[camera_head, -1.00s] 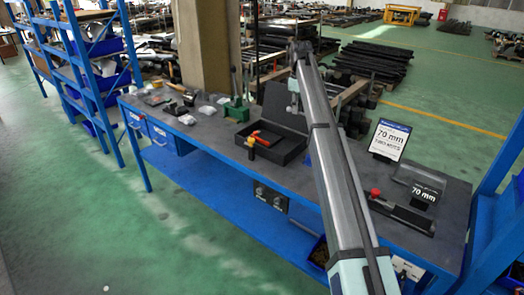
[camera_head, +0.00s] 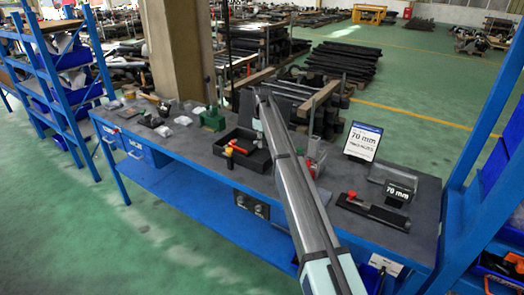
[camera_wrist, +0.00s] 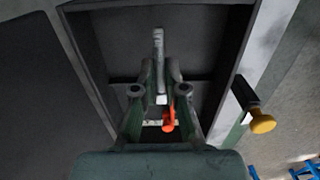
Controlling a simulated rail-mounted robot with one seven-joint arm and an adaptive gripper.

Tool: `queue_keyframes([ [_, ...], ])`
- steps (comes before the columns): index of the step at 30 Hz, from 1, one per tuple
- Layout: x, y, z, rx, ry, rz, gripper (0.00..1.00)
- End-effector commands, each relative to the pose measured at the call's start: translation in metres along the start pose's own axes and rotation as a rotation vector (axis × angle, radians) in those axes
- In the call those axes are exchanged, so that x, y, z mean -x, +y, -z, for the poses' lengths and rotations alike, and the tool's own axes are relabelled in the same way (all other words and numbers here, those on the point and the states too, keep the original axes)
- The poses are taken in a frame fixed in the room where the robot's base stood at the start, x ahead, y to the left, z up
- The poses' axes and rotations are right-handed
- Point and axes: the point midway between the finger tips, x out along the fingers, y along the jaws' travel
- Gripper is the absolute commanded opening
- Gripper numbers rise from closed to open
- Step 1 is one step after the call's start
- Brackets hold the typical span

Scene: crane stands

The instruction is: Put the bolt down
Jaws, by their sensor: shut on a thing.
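The bolt appears as a slim grey shaft (camera_wrist: 159,55) in the wrist view, pointing away from me between the fingers. My gripper (camera_wrist: 160,78) is shut on it, one finger on each side. Both are over the open black case (camera_wrist: 92,45); I cannot tell whether the bolt touches its floor. In the head view the case (camera_head: 222,150) sits on the workbench, and my arm covers its right side.
A red-orange tool (camera_wrist: 168,118) lies in the case, partly behind the fingers. A yellow knob (camera_wrist: 262,123) projects beside the wall.

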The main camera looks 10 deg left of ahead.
Motion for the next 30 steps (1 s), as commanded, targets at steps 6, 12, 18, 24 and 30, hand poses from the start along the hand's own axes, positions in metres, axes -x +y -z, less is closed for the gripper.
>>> queue_keyframes([
  [6, -0.014, 0.0, 0.0, 0.0, 0.0, 0.0, 0.0],
  [12, -0.034, 0.0, 0.0, 0.0, 0.0, 0.0, 0.0],
  [18, -0.054, 0.0, 0.0, 0.0, 0.001, -0.001, 0.0],
  [24, -0.055, 0.0, 0.0, 0.0, 0.001, -0.001, 0.0],
  [30, -0.059, 0.0, 0.0, 0.0, 0.001, -0.001, 0.21],
])
